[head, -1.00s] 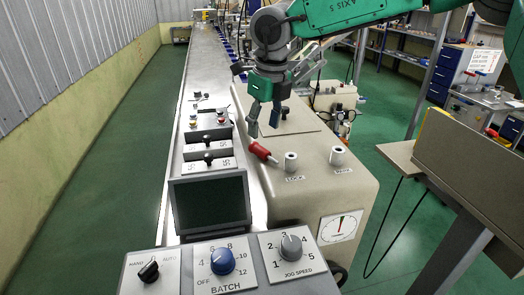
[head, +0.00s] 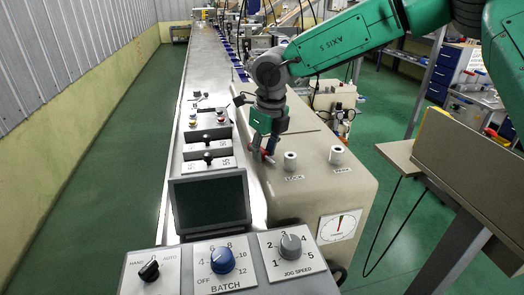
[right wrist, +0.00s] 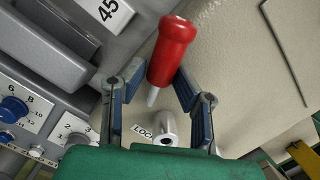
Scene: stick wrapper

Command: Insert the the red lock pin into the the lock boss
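The red lock pin (right wrist: 172,50) has a red handle and a thin pale tip. In the right wrist view it lies between the fingertips of my right gripper (right wrist: 161,72), its tip pointing toward the lock boss. The fingertips sit close on both sides of the handle; whether they press on it is unclear. In the head view my right gripper (head: 262,150) is low over the beige housing and partly covers the pin. The lock boss (head: 290,161), a pale hollow cylinder labelled LOCK, stands just right of the gripper. It also shows in the right wrist view (right wrist: 168,135). My left gripper is out of view.
A second, similar boss (head: 337,154) stands right of the lock boss on the beige housing (head: 325,190). A dark screen (head: 210,202) and knob panels (head: 222,262) are in front and left. A dial (head: 341,226) is on the housing's front.

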